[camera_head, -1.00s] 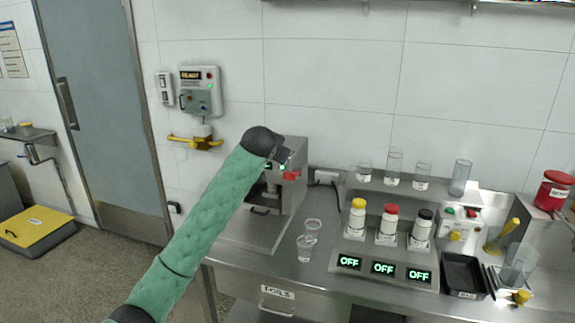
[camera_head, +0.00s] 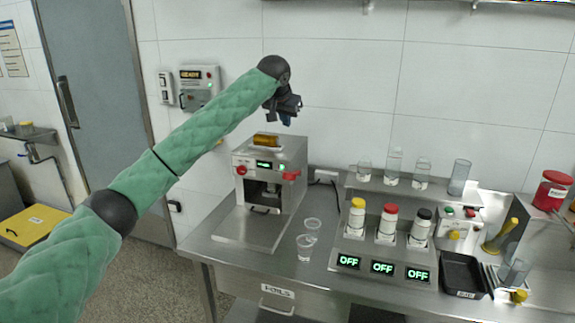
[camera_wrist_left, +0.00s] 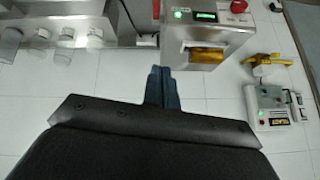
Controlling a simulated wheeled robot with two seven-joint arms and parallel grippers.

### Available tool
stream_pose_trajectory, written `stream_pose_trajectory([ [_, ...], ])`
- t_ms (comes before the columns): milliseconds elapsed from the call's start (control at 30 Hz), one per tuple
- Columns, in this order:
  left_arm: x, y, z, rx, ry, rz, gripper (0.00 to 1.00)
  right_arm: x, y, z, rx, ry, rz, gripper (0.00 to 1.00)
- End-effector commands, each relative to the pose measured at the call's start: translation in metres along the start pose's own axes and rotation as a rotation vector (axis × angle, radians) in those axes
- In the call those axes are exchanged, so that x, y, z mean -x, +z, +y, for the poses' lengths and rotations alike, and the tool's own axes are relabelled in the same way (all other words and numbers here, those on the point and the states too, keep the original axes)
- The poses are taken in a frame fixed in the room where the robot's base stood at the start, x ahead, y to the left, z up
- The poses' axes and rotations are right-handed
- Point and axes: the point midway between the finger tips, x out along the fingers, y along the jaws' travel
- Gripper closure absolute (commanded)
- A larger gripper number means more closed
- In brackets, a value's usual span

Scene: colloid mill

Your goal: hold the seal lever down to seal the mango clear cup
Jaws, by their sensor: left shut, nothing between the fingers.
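The sealing machine (camera_head: 290,150) stands at the left end of the steel counter, with a lit green display on its front. A red lever handle (camera_head: 291,175) sticks out at its front right, and a red knob (camera_head: 241,170) is at its front left. My left gripper (camera_head: 286,120) is shut and empty, above and apart from the machine. The left wrist view shows its closed fingers (camera_wrist_left: 158,88) below the machine's body (camera_wrist_left: 176,35) in the picture. A mango cup cannot be made out; the machine's dark bay is too small to read. My right gripper is not in view.
Two clear empty cups (camera_head: 304,248) stand right of the machine. A dispenser with several capped bottles (camera_head: 388,222) is beyond them. A black tray (camera_head: 462,272) lies farther right. A wall box (camera_head: 197,88) is behind my left arm.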

Motion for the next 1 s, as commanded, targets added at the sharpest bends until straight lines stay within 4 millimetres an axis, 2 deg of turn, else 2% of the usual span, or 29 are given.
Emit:
stream_pose_trajectory([
  [100, -0.016, 0.02, 0.002, 0.102, 0.044, -0.115, 1.0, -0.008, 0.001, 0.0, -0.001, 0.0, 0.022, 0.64],
  [200, -0.018, 0.028, 0.004, 0.162, 0.06, -0.16, 1.0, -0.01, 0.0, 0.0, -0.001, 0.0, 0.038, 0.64],
  [733, -0.019, 0.031, 0.005, 0.198, 0.059, -0.175, 1.0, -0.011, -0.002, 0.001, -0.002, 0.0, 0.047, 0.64],
  [867, -0.027, 0.031, 0.005, 0.198, 0.06, -0.175, 1.0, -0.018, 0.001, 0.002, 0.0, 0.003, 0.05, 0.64],
  [1000, -0.044, 0.034, 0.007, 0.197, 0.06, -0.175, 1.0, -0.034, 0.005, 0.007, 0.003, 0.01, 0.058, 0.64],
])
